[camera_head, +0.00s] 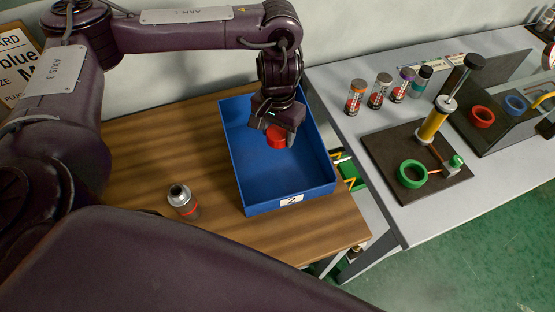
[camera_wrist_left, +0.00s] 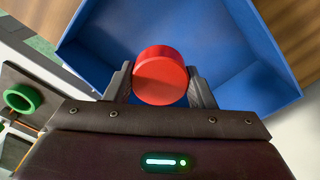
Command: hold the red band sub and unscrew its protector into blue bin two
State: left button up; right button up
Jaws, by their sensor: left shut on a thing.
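The red protector (camera_head: 276,136), a short red cap, is between the fingers of my left gripper (camera_head: 275,128). The left wrist view shows the protector (camera_wrist_left: 161,76) with one finger against each side. My left gripper is shut on it and holds it over the inside of blue bin two (camera_head: 265,208), marked with a white "2" label. The grey metal sub with a red band (camera_head: 184,202) stands on the wooden table left of the bin, apart from any gripper. My right gripper is not in view.
The wooden table (camera_head: 150,150) is clear around the sub. On the grey bench (camera_head: 345,125) at the right stand several small banded cylinders (camera_head: 378,91), a dark board (camera_head: 425,175) with a yellow cylinder and a green ring (camera_head: 411,174), and a tray with red and blue rings.

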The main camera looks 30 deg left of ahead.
pick_arm(q)
jog(key=b, duration=0.2)
send_over(278, 166)
notch_tip(278, 166, down, 8)
jog(key=shift+s+f, duration=0.1)
jog(key=shift+f, duration=0.1)
notch_tip(278, 166, down, 4)
jog(key=shift+r+b, duration=0.1)
jog(key=shift+b, duration=0.8)
jog(key=o, duration=1.1)
notch_tip(278, 166, up, 11)
jog(key=p, duration=0.3)
jog(key=shift+p, duration=0.4)
jog(key=shift+r, duration=0.55)
